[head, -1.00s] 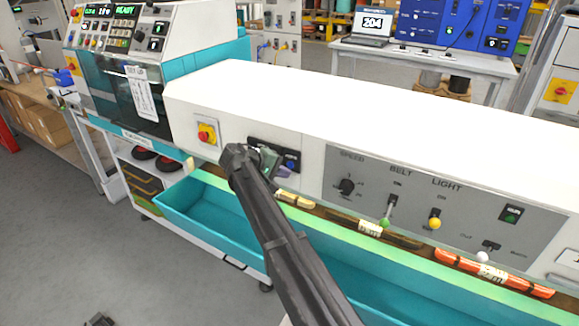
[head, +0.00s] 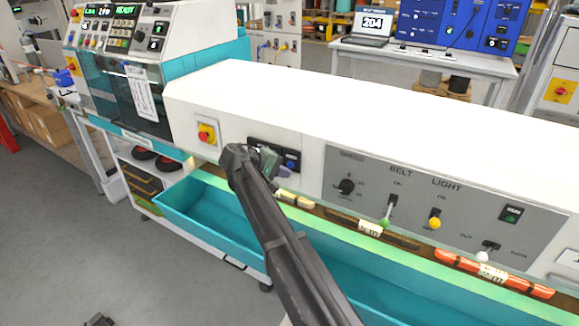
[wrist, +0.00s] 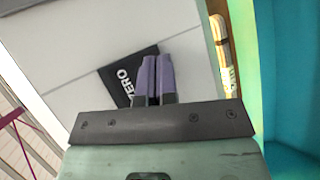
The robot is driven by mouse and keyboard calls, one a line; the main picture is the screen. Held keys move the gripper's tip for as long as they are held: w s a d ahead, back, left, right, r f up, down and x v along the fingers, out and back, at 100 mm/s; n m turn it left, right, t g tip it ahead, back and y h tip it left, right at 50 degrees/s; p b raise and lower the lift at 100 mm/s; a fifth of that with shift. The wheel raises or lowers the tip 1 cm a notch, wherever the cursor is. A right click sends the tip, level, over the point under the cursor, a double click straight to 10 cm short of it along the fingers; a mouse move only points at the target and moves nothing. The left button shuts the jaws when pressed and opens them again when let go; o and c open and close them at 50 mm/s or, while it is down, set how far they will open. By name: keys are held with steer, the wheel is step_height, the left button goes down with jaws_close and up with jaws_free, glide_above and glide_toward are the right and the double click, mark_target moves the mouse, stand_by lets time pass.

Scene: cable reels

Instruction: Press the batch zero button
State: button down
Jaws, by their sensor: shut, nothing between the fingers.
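A black plate (head: 262,145) sits on the white front panel of the long machine. A blue button (head: 291,164) shows at its right end. In the wrist view the black plate (wrist: 120,88) carries the white word ZERO. My gripper (head: 284,172) is at this plate, its purple fingertips just below the blue button. In the wrist view my gripper's purple fingers (wrist: 154,66) lie side by side, shut and empty, over the right part of the plate. They hide whatever is behind them there. I cannot tell whether the fingertips touch the panel.
A yellow-and-red emergency switch (head: 206,134) sits left of the plate. A grey control panel (head: 360,208) with a knob and levers is to the right. A teal trough (head: 200,212) runs below, with a belt carrying cable pieces (head: 295,200).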

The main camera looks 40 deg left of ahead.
stand_by(0.3)
steer(key=shift+w, duration=0.45)
steer(key=shift+w+a, duration=0.1)
steer(key=shift+w, duration=0.3)
stand_by(0.5)
steer(key=shift+s, duration=0.85)
steer(key=s, duration=0.5)
steer(key=shift+d, duration=0.3)
stand_by(0.5)
